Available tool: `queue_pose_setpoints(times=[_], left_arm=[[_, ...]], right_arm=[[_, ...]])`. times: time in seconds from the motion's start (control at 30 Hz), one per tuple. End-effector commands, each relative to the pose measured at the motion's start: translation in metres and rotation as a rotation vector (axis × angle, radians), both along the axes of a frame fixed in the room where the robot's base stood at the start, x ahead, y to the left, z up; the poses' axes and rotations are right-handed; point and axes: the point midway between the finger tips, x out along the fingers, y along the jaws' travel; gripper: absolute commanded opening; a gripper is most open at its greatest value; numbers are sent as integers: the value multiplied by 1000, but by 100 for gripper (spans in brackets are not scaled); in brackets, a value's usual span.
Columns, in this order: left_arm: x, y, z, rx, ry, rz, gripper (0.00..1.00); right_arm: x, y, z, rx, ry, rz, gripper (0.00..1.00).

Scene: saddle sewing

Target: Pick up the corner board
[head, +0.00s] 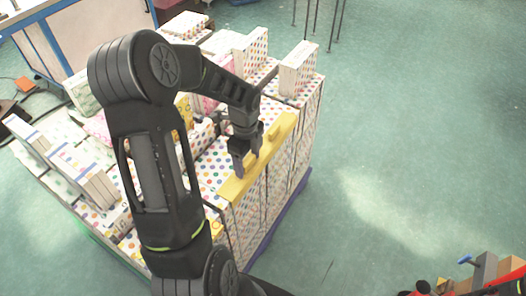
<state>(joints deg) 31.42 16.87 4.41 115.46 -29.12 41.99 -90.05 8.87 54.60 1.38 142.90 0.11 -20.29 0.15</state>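The corner board (236,188) is a long yellow strip with small raised yellow blocks. It lies along the upper right edge of a stack of dotted boxes. My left gripper (247,163) points down over the middle of the board. Its two dark fingers stand apart, with yellow showing between and beside their tips. I cannot tell whether the fingers press on a raised part of the board or only stand around it. The board appears to rest on the boxes. My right gripper is not in view.
The boxes stand on a base with a purple edge (285,213). Upright boxes (298,68) rise at the stack's far end. A blue-framed table (62,40) stands at the upper left. Mixed coloured items (485,272) are at the lower right. Green floor right of the stack is clear.

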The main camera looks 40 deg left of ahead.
Motion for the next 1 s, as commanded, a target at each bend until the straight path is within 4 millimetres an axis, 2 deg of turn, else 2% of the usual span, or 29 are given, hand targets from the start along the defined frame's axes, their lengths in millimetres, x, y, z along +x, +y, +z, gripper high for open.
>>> queue_pose_setpoints(times=[0.07, 0.77, 1.0], left_arm=[[0, 0, 0, 0, 0, 0, 61], [0, 0, 0, 0, 0, 0, 4], [0, 0, 1, 0, -1, 0, 3]], right_arm=[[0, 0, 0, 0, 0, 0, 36], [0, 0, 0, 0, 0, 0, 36], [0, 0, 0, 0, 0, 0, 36]])
